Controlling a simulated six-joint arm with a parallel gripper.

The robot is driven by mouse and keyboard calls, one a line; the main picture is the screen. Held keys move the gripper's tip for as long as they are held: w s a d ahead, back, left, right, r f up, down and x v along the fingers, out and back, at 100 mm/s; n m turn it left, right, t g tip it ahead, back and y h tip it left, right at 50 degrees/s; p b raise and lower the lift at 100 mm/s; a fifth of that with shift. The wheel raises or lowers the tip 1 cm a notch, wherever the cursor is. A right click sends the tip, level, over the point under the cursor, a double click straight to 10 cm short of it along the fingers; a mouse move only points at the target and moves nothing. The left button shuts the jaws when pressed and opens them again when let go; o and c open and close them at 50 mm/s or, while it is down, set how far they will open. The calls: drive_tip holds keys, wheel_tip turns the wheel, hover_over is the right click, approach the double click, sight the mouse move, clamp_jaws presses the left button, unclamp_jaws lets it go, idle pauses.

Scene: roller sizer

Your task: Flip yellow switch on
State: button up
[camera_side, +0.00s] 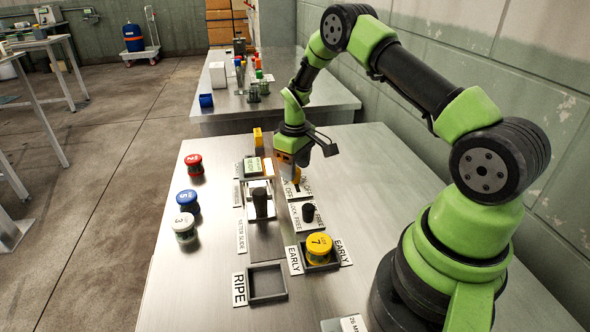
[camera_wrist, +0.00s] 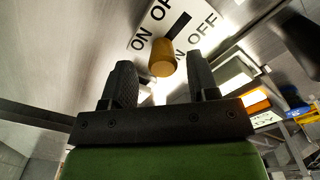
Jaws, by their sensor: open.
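The yellow switch (camera_wrist: 162,57) shows in the wrist view as a round orange-yellow knob on a white plate (camera_wrist: 143,40) lettered ON and OFF. A dark slot runs from the knob toward the OFF words, and the knob appears near the ON words; its exact seating is hard to tell. My gripper (camera_wrist: 163,80) is open, with one finger on each side of the knob's line and a gap visible to each. In the side view, my gripper (camera_side: 290,173) is low over the switch plate and largely hides the knob.
A black LOCK/FREE knob (camera_side: 308,212) and black slide handle (camera_side: 261,203) stand close by. Red (camera_side: 194,164), blue (camera_side: 187,201) and white (camera_side: 184,227) jars stand left. The front-left table is clear.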

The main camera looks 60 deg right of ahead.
wheel_tip(320, 180, up, 8)
drive_tip(key=shift+r, duration=0.25)
drive_tip(key=s+a+r+m+t, duration=0.1)
drive_tip(key=s+a+r+t, duration=0.15)
drive_tip(key=a+r, duration=0.4)
drive_tip(key=s+a+r+m+t, duration=0.1)
drive_tip(key=s+a+r, duration=0.3)
drive_tip(key=r, duration=0.6)
drive_tip(key=s+a+r+m+t+y, duration=0.1)
drive_tip(key=s+a+t, duration=0.1)
drive_tip(key=s, duration=0.5)
drive_tip(key=s+a+r+m+t+y, duration=0.1)
drive_tip(key=s+a+r, duration=0.1)
drive_tip(key=s+a, duration=0.3)
drive_tip(key=shift+s+a+r+t, duration=0.2)
drive_tip(key=shift+s+t, duration=0.15)
drive_tip(key=shift+s, duration=0.85)
